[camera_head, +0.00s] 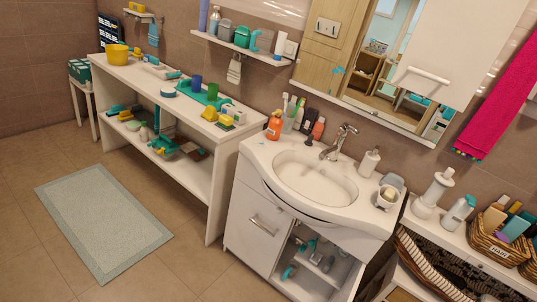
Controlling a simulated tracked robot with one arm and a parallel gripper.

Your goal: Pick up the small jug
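I cannot tell for sure which thing is the small jug. A small teal vessel (242,37) stands on the wall shelf above the white table and could be a jug, but its shape is too small to read. A blue cup (196,83) and a green cup (213,91) stand on the table. A yellow bucket-like vessel (117,54) stands at the table's far left end. A small pale container (387,194) sits at the right of the sink counter. My gripper is not in view.
The white table (222,133) has a crowded lower shelf. The sink cabinet (262,222) stands beside it, its right compartment open. A wicker drawer unit (398,279) and toiletry basket (487,243) are at right. A mat (103,220) lies on the otherwise clear floor at left.

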